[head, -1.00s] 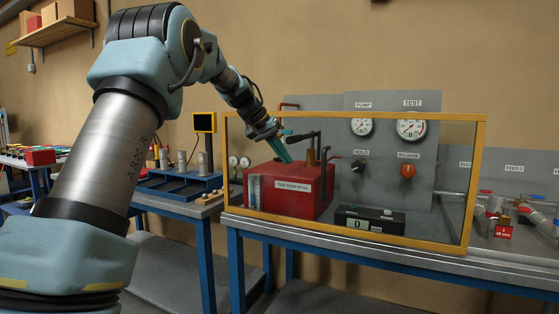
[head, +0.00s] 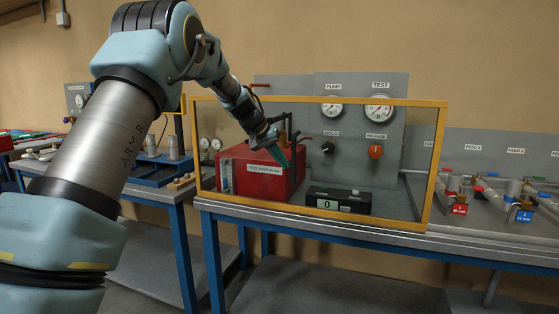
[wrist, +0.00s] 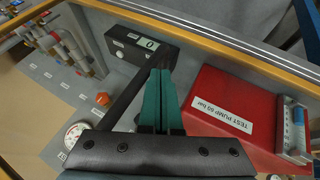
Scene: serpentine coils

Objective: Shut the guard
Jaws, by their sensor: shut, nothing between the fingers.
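The guard (head: 435,165) is a clear panel in a yellow frame, upright along the front of the bench; its yellow bar also crosses the wrist view (wrist: 220,45). My gripper (head: 284,158) has green fingers, closed together and empty, pointing down. In the head view it overlaps the right end of the red test pump (head: 245,170). In the wrist view the fingers (wrist: 160,78) lie between the pump (wrist: 238,95) and the black counter box (wrist: 128,45). My arm crosses the guard's top bar; I cannot tell whether the fingers touch anything.
Behind the guard stands a grey panel (head: 360,120) with gauges, a black knob and an orange knob (head: 375,151). A dark lever rises near the pump. Pipes with coloured valves and tags (head: 458,209) are on the right. A blue tray (head: 160,172) is on the left bench.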

